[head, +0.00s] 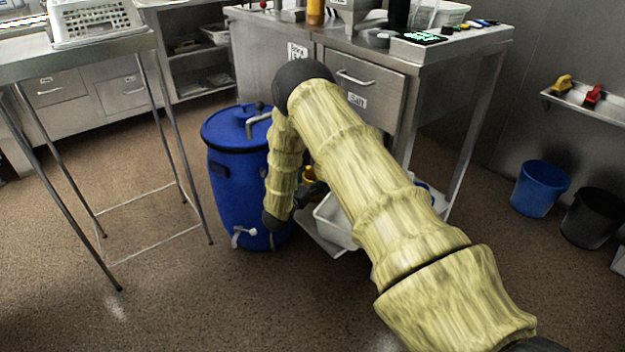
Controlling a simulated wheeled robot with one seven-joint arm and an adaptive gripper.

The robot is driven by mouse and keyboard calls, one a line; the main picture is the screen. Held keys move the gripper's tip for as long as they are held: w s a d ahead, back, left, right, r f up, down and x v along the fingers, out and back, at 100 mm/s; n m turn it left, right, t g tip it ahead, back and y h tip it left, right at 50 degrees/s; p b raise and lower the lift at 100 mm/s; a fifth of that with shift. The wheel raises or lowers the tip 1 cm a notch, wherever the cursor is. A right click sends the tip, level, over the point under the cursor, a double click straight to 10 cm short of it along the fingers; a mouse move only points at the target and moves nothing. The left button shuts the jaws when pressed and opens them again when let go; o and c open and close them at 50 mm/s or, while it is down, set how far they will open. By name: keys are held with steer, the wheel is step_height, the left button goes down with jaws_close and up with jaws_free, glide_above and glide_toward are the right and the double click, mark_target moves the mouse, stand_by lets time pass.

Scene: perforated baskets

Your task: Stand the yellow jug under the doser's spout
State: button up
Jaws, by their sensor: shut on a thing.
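My arm reaches down in front of the steel counter, and my gripper (311,190) is low beside the blue drum, partly hidden by my arm. I cannot tell which fitting is the doser's spout.
A white bin (338,222) sits low under the steel counter (450,47), right of my gripper. A steel table (85,62) with thin legs stands left. A blue bucket (541,188) and black bucket (594,217) stand right. The floor at front left is clear.

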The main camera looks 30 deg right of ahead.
steer(key=shift+f, duration=0.1)
steer(key=o, duration=1.1)
